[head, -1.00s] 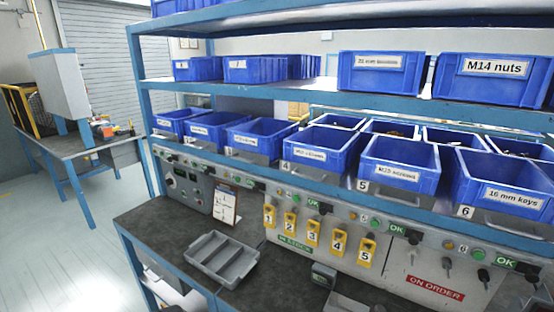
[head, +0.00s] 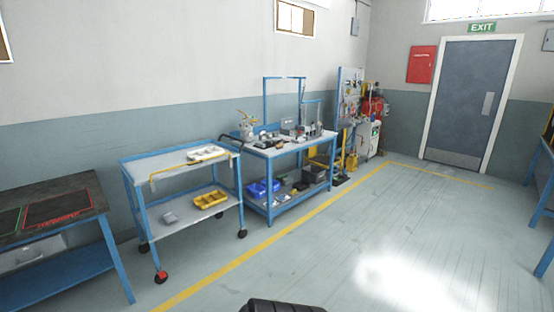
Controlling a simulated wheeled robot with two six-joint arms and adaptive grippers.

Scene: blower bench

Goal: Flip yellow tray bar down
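A thin yellow bar (head: 168,172) runs along the front edge of the top shelf of a blue-framed cart (head: 133,169), left of centre in the head view. It is small at this distance, and I cannot tell whether it is raised or lowered. A pale tray (head: 206,153) lies on the cart's top shelf behind the bar. A yellow tray (head: 210,199) with compartments sits on the lower shelf. Neither of my grippers shows. A dark ribbed part at the bottom edge is too cropped to identify.
A blue workbench (head: 268,154) with tools and bins stands right of the cart. A dark-topped bench (head: 45,190) is at the left. The pale floor (head: 330,255) ahead is open, crossed by a yellow line. A grey door (head: 472,100) is at the back right.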

